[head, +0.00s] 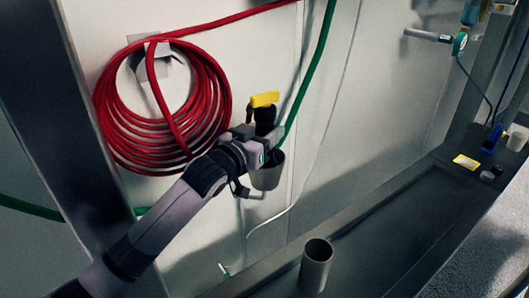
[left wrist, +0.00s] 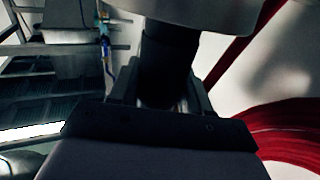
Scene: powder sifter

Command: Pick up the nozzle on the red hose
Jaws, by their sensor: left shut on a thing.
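The nozzle (head: 265,114) has a black body with a yellow top and stands roughly upright at the wall, right of the coiled red hose (head: 213,100). My left gripper (head: 265,136) is at the nozzle's black body, just above a grey cup-shaped holder (head: 267,174). In the left wrist view the left gripper (left wrist: 163,95) is shut on a dark cylindrical part of the nozzle (left wrist: 166,55). The nozzle's lower end is hidden by the gripper and holder. I cannot see where the red hose joins it. My right gripper is not in view.
A green hose (head: 318,58) runs down the wall close behind the gripper. A grey open cylinder (head: 316,265) stands by the trough at the bottom. A yellow-edged item (head: 466,162) and a white cup (head: 517,138) are at the right. The trough's middle is clear.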

